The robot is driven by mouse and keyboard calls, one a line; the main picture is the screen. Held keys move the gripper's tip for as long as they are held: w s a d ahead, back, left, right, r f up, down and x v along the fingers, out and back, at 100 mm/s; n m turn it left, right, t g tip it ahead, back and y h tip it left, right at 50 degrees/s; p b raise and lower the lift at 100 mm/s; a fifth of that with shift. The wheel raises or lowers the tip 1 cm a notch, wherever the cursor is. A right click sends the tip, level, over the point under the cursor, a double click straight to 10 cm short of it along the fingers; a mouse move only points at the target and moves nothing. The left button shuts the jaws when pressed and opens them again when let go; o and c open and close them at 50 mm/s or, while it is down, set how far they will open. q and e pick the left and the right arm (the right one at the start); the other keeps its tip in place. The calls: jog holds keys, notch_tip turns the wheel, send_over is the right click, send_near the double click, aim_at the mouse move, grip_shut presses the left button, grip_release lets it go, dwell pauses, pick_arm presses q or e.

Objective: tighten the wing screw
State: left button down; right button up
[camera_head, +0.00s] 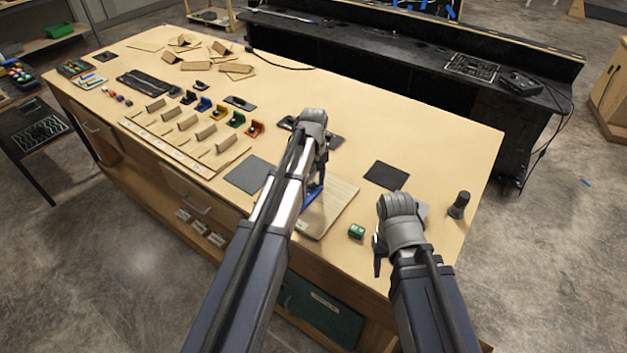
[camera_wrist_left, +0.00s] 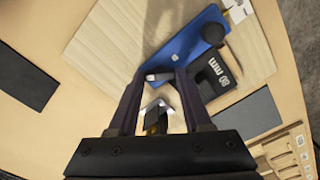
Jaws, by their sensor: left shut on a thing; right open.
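My left gripper (camera_wrist_left: 165,78) is shut on a small part low over the pale wooden board (camera_wrist_left: 110,45). The held part is mostly hidden between the fingers; a small metallic edge shows there, and I cannot make out the wing screw's shape. Just beyond the fingertips is a blue piece (camera_wrist_left: 190,48) with a dark round knob (camera_wrist_left: 213,33) and a black block marked "80 mm" (camera_wrist_left: 222,82). In the head view, the blue piece (camera_head: 313,192) shows under my left wrist on the board (camera_head: 340,212). My right gripper (camera_head: 378,258) is open, near the table's front right.
A dark upright post (camera_head: 459,204) stands at the right. Flat dark pads (camera_head: 386,175) lie nearby. Coloured brackets (camera_head: 237,119) and cardboard dividers (camera_head: 187,122) fill the left side.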

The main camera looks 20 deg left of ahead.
pick_arm(q)
jog(key=m, duration=0.4)
jog(key=shift+m, duration=0.3)
jog(key=m, duration=0.4)
jog(key=shift+w+m, duration=0.1)
jog(key=shift+m, duration=0.2)
jog(key=m, duration=0.4)
jog(key=shift+m, duration=2.3)
jog(key=shift+a, duration=0.1)
jog(key=shift+c, duration=1.6)
grip_release()
jog(key=shift+r, duration=0.1)
pick_arm(e)
jog(key=shift+r, duration=0.1)
